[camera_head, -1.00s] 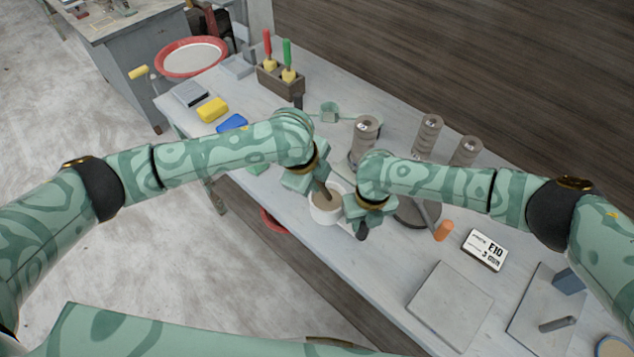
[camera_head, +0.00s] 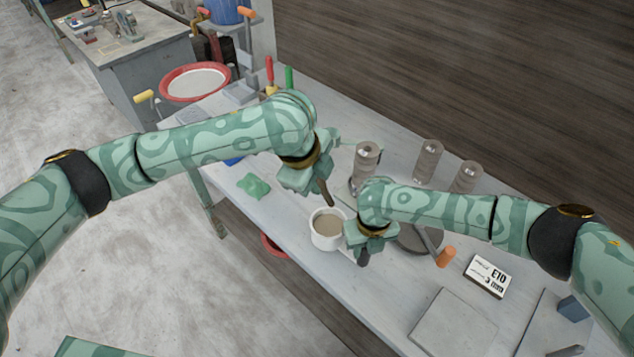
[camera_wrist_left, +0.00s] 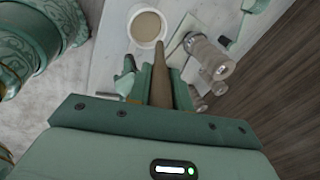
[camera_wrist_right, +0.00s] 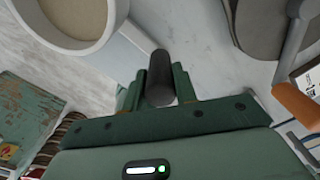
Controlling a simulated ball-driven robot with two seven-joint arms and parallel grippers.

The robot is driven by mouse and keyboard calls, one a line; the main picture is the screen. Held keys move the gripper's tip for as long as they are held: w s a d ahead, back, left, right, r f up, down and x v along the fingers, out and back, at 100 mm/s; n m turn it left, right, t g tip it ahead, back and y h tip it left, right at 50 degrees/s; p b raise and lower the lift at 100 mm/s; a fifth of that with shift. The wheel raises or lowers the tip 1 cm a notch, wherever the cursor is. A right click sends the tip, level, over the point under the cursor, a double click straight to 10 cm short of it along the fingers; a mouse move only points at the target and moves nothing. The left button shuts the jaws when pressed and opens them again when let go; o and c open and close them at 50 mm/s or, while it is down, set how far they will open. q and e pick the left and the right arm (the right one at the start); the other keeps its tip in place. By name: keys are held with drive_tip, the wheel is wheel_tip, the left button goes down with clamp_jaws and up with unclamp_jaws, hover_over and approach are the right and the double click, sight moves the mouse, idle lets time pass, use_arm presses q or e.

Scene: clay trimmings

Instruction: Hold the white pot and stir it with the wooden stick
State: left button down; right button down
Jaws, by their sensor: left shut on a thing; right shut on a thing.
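The white pot (camera_head: 318,240) stands upright on the bench, with a grey-brown filling; it also shows in the left wrist view (camera_wrist_left: 134,35). My right gripper (camera_head: 366,248) is beside it, shut on its dark handle (camera_wrist_right: 160,78). My left gripper (camera_head: 312,186) is shut on the wooden stick (camera_head: 326,194), up and left of the pot. The stick points down and its tip is clear above the pot. In the left wrist view the stick (camera_wrist_left: 160,80) points toward the pot's near rim. The stick's upper part is hidden by the gripper.
A green cloth (camera_head: 254,186) lies left of the pot. Grey cylinders (camera_head: 429,158) stand behind, with a dark round plate and an orange-handled tool (camera_head: 446,257) on the right. A white card (camera_head: 487,276) and a grey board (camera_head: 452,322) lie further right.

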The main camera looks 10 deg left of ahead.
idle(0.4)
drive_tip(key=c, duration=1)
unclamp_jaws()
wheel_tip(320, 180, up, 12)
